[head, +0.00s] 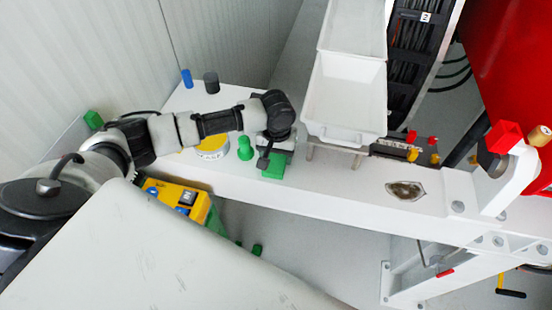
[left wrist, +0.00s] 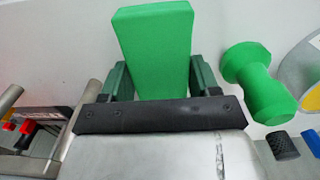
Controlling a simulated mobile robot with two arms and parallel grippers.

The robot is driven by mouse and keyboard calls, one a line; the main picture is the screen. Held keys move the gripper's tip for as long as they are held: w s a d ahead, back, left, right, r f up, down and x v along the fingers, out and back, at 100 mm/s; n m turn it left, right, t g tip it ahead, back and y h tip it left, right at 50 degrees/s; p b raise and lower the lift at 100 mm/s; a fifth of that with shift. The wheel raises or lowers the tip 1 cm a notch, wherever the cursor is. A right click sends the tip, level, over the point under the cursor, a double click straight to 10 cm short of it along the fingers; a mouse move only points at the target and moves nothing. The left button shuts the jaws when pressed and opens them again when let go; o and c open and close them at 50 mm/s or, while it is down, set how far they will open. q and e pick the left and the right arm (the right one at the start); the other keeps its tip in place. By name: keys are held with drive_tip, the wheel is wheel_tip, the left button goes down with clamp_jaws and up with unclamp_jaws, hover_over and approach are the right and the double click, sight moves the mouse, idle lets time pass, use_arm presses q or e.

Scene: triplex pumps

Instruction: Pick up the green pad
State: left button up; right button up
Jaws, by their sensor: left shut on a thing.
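The green pad (left wrist: 157,50) is a bright green rectangular block, seen large in the left wrist view. It sits between the two fingers of my left gripper (left wrist: 160,82), which is shut on it. In the head view my left gripper (head: 275,150) points down over the white bench, and the green pad (head: 274,166) shows below it. I cannot tell whether the pad touches the bench top. My right gripper is not in view.
A green spool-shaped piece (head: 245,148) and a yellow-white round tin (head: 212,147) stand left of the gripper. A white bin (head: 345,95) is close on the right. Blue (head: 187,78) and dark (head: 211,82) cylinders stand behind. The bench (head: 340,190) is clear in front of the bin.

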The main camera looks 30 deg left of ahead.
use_arm(q)
drive_tip(key=shift+c, duration=0.3)
wheel_tip(320, 180, up, 18)
drive_tip(key=b, duration=0.4)
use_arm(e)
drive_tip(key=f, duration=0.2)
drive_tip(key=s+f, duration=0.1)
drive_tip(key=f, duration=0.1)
